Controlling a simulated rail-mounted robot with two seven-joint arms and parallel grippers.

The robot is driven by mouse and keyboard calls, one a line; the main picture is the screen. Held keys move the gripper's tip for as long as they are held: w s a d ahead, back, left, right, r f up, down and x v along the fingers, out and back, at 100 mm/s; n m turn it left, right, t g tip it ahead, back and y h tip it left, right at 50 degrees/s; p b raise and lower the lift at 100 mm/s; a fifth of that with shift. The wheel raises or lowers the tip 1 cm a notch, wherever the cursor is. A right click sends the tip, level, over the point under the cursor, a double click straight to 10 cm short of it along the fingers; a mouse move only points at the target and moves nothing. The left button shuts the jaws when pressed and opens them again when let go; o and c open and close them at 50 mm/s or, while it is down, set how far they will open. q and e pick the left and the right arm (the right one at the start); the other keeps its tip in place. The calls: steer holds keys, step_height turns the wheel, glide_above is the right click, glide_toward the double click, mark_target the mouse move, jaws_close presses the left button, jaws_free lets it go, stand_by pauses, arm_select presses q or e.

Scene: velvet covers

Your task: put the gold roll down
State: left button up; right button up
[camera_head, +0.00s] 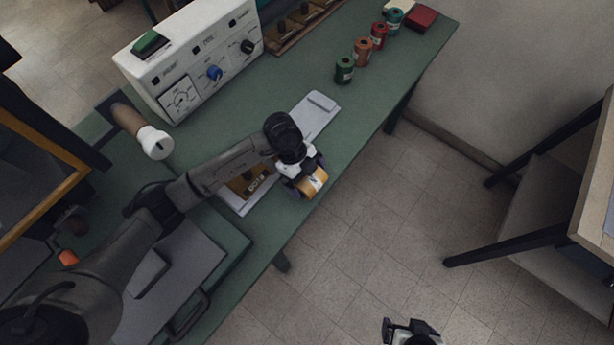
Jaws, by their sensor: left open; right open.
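The gold roll (313,183) is at the front edge of the green table (228,118), right at my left gripper (305,183). My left gripper is open, with its fingers around or beside the roll; I cannot tell if they touch it. Whether the roll rests on the table or hangs just above it is hard to tell. A plate with a brown block and the lettering "GOLD" (258,183) lies just left of the gripper, partly hidden by my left arm. My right gripper (408,330) is open and empty over the floor at the bottom edge, only partly in view.
Green (344,71), orange (361,51), red (379,35) and teal (393,19) rolls stand along the table's far right. A white control box (190,58) stands at the back left. A grey plate (314,114) lies behind the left gripper. Bare green surface lies between.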

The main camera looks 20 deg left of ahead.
arm_select(q)
steer(key=p+v, duration=0.1)
steer(key=v, duration=0.4)
steer(key=shift+f, duration=0.1)
stand_by(0.4)
